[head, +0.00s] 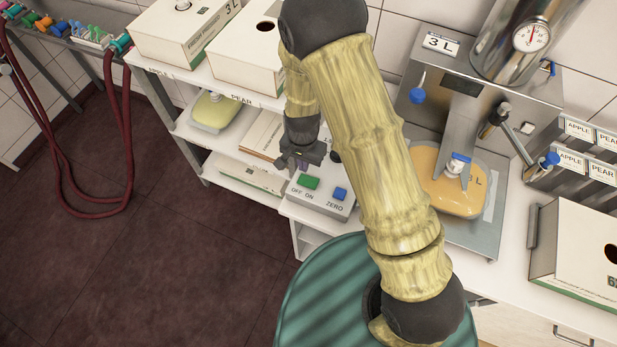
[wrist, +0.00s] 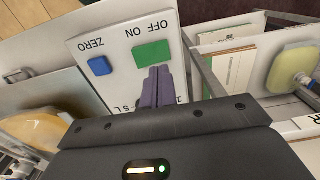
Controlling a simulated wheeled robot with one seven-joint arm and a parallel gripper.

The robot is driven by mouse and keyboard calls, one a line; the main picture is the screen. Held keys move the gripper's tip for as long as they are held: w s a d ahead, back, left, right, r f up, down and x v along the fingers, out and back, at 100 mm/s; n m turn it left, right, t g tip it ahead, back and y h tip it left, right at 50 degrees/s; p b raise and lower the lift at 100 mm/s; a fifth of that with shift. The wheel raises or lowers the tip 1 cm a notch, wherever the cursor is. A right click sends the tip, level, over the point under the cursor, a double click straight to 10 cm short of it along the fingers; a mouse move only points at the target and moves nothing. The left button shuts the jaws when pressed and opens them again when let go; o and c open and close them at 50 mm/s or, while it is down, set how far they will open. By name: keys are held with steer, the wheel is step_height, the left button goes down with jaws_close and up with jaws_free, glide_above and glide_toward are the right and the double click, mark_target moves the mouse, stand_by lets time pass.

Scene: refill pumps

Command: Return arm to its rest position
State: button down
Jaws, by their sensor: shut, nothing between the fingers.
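My arm, with pale bamboo-textured links and dark joints, rises from the teal base and bends over the counter. My gripper (head: 301,161) points down over a grey control box (head: 318,200) with a green ON/OFF button (head: 308,182) and a blue ZERO button (head: 340,193). In the wrist view, the purple fingertips (wrist: 157,88) are together and empty, right beside the green button (wrist: 152,54). I cannot tell whether they touch it. The blue button (wrist: 98,66) lies to its left in that view. My arm hides part of the counter behind it.
A filling machine (head: 475,110) stands right of my arm, with an orange pouch (head: 440,190) on its tray. Shelves (head: 215,146) at left hold cartons and a yellow-green pouch (head: 213,112). A carton (head: 580,255) is at the right. Red hoses (head: 125,140) hang at far left. Floor at left is clear.

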steer(key=shift+r+p, duration=0.35)
steer(key=shift+r, duration=0.3)
steer(key=shift+d, duration=0.1)
steer(key=s+d+r+n+t+b, duration=0.1)
steer(key=s+d+r+n+b, duration=0.1)
steer(key=d+r, duration=0.4)
steer(key=s+d+r+n+t+b, duration=0.1)
steer(key=s+d+r+b, duration=0.4)
steer(key=d, duration=0.9)
step_height(320, 180, up, 2)
steer(key=shift+s+d+r+n+t, duration=0.15)
steer(key=shift+s+n+t, duration=0.15)
steer(key=shift+n, duration=0.1)
